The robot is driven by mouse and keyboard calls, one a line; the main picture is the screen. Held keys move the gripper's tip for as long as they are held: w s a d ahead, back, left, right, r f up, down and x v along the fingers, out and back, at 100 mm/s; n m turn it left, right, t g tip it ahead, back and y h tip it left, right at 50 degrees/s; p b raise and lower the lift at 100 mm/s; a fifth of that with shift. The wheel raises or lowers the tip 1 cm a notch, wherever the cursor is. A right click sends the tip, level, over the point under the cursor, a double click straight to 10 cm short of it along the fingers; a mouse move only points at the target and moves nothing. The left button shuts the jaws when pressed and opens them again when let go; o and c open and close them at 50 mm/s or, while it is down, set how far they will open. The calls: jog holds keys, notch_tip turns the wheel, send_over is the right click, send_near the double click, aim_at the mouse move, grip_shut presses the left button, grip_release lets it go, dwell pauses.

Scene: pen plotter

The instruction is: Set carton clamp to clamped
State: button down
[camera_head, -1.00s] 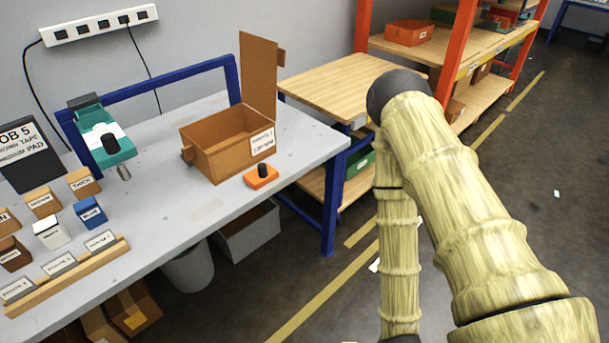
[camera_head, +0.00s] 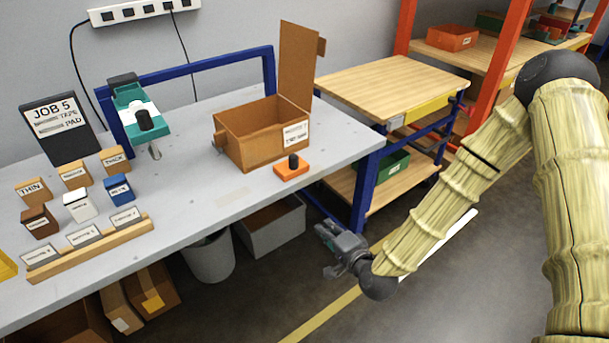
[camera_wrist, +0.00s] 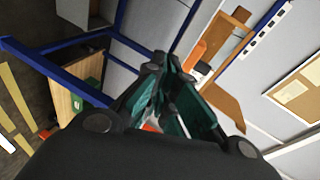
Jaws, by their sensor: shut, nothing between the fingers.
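An open brown carton (camera_head: 251,143) with its lid flap raised stands on the grey bench. In front of it sits a small orange block with a black knob (camera_head: 292,168), which looks like the carton clamp. The knob stands up; I cannot tell its setting. My gripper (camera_head: 322,250) is off the bench's front edge, below and right of the orange block and clear of it. Its fingers (camera_wrist: 165,85) are together and empty in the wrist view. The carton shows only in part there (camera_wrist: 225,100).
A teal tape device (camera_head: 140,120) and several small labelled boxes stand left on the bench. A blue bench leg (camera_head: 365,190) and a wooden shelf cart (camera_head: 390,88) stand behind my gripper. A grey bin (camera_head: 272,230) is under the bench. The floor in front is free.

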aim_at(305, 168)
jog(key=w+r+m+t, duration=0.2)
jog(key=w+r+t, duration=0.1)
jog(key=r, duration=0.4)
jog(key=shift+w+r+y, duration=0.25)
jog(key=shift+w+y, duration=0.15)
jog(key=shift+w, duration=0.3)
jog(key=shift+w, duration=0.1)
jog(key=p+x, duration=0.2)
jog(key=x, duration=1.1)
jog(key=shift+w+a+f, duration=0.1)
jog(key=shift+w+a, duration=0.1)
jog(key=shift+w, duration=0.15)
